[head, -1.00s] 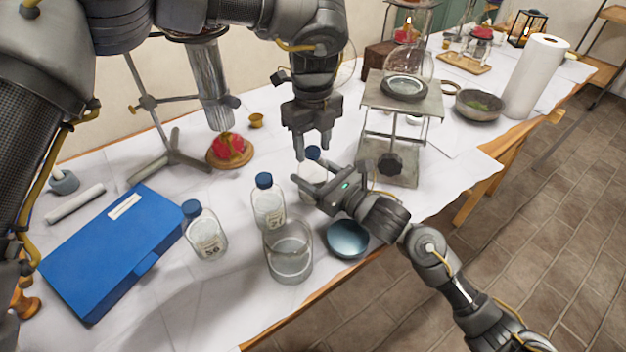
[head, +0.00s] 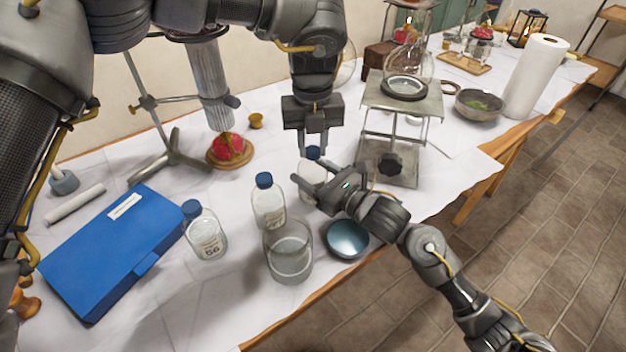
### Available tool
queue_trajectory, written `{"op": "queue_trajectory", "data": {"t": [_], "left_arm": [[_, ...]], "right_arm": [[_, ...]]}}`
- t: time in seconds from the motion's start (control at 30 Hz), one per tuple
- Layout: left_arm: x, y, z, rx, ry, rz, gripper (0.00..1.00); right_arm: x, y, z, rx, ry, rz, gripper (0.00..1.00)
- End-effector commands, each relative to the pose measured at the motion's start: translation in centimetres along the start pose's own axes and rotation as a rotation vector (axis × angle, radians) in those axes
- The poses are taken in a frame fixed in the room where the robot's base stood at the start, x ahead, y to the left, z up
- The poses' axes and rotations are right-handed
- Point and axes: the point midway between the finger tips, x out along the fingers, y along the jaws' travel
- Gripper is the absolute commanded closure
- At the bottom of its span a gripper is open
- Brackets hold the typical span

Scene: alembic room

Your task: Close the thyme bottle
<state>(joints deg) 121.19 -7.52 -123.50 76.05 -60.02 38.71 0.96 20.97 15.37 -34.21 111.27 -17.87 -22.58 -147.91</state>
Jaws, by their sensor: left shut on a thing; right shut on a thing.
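A clear bottle (head: 309,171) with a blue cap (head: 313,152) stands on the white cloth near the middle of the table. I take it for the thyme bottle, but its label is hidden. My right gripper (head: 312,182) reaches in from the right and is shut on the bottle's body. My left gripper (head: 312,148) points down from above, its fingers shut on the cap, which sits at the bottle's top. Whether the cap is fully seated I cannot tell.
Two other blue-capped bottles (head: 268,203) (head: 206,232) stand to the left. A glass beaker (head: 289,253) and a blue bowl (head: 348,239) stand in front. A blue case (head: 110,255) lies at left. A metal stand (head: 388,166) is close on the right.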

Motion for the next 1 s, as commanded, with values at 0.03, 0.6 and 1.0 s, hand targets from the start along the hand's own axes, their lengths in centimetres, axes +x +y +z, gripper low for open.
{"op": "queue_trajectory", "data": {"t": [0.03,0.6,1.0], "left_arm": [[0.0,0.1,0.0,0.086,0.000,0.002,1.00],[0.0,0.1,0.0,0.180,0.000,0.001,0.51],[-2.8,0.0,0.1,0.180,-0.003,0.000,0.51]], "right_arm": [[0.0,-0.1,-0.1,0.000,0.001,-0.002,1.00],[0.0,-0.1,-0.1,0.000,0.001,-0.001,1.00],[0.0,0.0,-0.1,0.000,0.001,-0.001,1.00]]}}
